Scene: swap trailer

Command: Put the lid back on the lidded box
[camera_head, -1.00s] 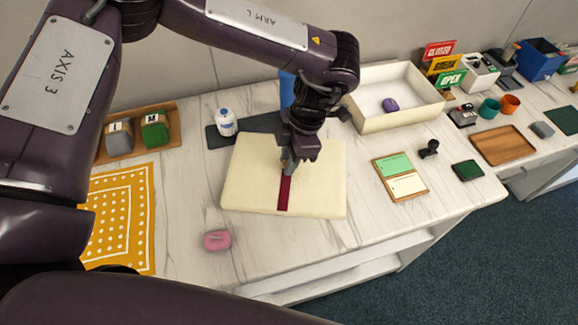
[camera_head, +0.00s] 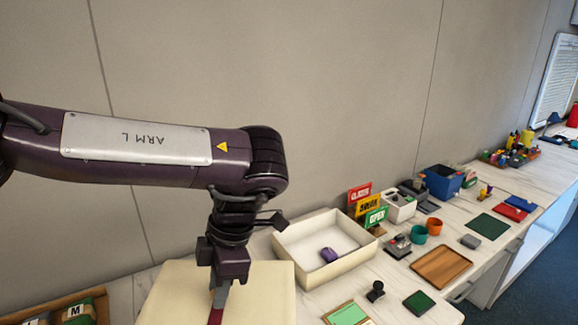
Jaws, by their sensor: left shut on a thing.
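The lid (camera_head: 262,292) is a flat cream slab with a dark red strap (camera_head: 215,317) across it. It is at the bottom of the view, cut off by the lower edge. My left gripper (camera_head: 220,297) points down and is shut on the strap. The lidded box (camera_head: 340,278) is a cream, open-topped box just right of the lid, with a small purple object (camera_head: 329,254) inside. The lid's right edge overlaps the box's near left side in the picture. The lid looks raised, but its exact height is unclear. My right gripper is out of view.
Closed and open signs (camera_head: 376,217) stand behind the box's right end. A black stamp (camera_head: 375,291), a green pad (camera_head: 419,303) and a wooden tray (camera_head: 441,266) lie to its right. At lower left is a wooden tray with blocks (camera_head: 75,312). A wall rises behind.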

